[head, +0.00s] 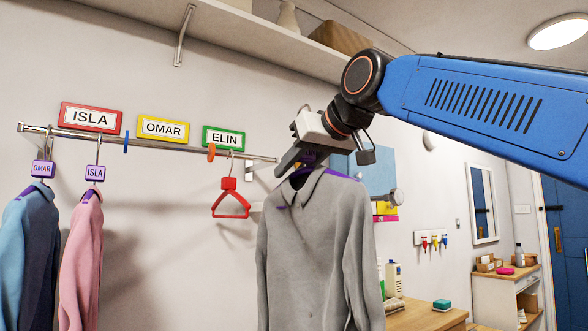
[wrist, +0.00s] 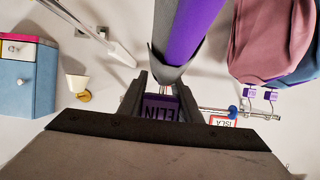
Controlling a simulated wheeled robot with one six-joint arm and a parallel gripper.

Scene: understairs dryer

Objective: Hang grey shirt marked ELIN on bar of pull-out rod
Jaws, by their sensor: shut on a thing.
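The grey shirt (head: 315,240) hangs upright from my gripper (head: 298,158), which is shut on the hanger's purple tag. In the wrist view the tag (wrist: 162,107) reads ELIN, between the fingers of my gripper (wrist: 160,95). The shirt's hanger hook is not clearly visible. The bar of the pull-out rod (head: 165,146) runs along the wall to the left, and its right end is close to my gripper. Part of the bar (wrist: 262,114) also shows in the wrist view. The shirt is in front of and right of the bar's end, apparently off it.
A blue shirt (head: 28,250) tagged OMAR and a pink shirt (head: 82,260) tagged ISLA hang at the bar's left. ISLA (head: 91,117), OMAR (head: 163,128) and ELIN (head: 224,138) signs are above. A red hanger (head: 230,203) hangs under ELIN, right of an orange divider (head: 211,152).

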